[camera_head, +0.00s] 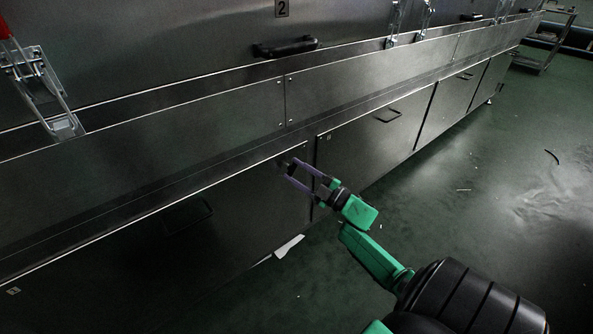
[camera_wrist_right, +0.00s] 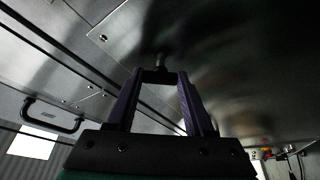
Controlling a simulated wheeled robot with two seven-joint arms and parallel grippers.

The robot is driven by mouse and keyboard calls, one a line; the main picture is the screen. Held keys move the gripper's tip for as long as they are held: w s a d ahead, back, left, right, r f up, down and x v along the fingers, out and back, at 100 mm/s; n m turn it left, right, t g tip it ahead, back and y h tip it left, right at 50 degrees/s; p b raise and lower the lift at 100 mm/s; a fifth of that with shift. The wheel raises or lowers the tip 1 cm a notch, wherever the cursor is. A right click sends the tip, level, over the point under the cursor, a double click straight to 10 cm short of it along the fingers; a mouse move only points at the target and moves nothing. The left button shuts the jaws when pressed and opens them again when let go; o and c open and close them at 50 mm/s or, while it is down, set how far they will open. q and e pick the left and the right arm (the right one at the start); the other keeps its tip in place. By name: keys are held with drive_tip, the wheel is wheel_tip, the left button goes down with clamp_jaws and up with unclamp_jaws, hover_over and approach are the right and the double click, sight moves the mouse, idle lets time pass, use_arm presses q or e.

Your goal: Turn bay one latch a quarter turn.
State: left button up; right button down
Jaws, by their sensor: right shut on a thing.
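The bay one latch (camera_head: 284,163) is a small dark fitting near the upper right corner of the large lower left door (camera_head: 240,215). In the right wrist view the latch shows as a small stem (camera_wrist_right: 160,61) with a dark piece between the fingertips. My right gripper (camera_head: 291,168) reaches it from the lower right, and its two purple fingers are shut on the latch. The fingertips also show in the right wrist view (camera_wrist_right: 160,76). How far the latch is turned cannot be told. My left gripper is not in view.
The lower left door has a dark handle (camera_head: 188,215). A neighbouring lower door (camera_head: 370,145) stands to the right. Above are a bar handle (camera_head: 286,47) and a metal toggle clamp (camera_head: 45,95). A white scrap (camera_head: 288,247) lies on the green floor, which is mostly clear at right.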

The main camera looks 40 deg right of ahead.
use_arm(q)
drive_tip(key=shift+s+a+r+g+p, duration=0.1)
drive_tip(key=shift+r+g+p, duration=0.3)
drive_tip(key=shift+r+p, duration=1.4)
use_arm(e)
drive_tip(key=shift+r+n+g, duration=0.1)
drive_tip(key=shift+n+g, duration=0.65)
drive_tip(key=shift+n, duration=1.25)
drive_tip(key=shift+n+g, duration=0.75)
drive_tip(key=shift+n, duration=1.25)
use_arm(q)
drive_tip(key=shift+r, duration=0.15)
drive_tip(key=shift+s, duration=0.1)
use_arm(e)
drive_tip(key=shift+c, duration=1.4)
unclamp_jaws()
drive_tip(key=shift+d, duration=0.1)
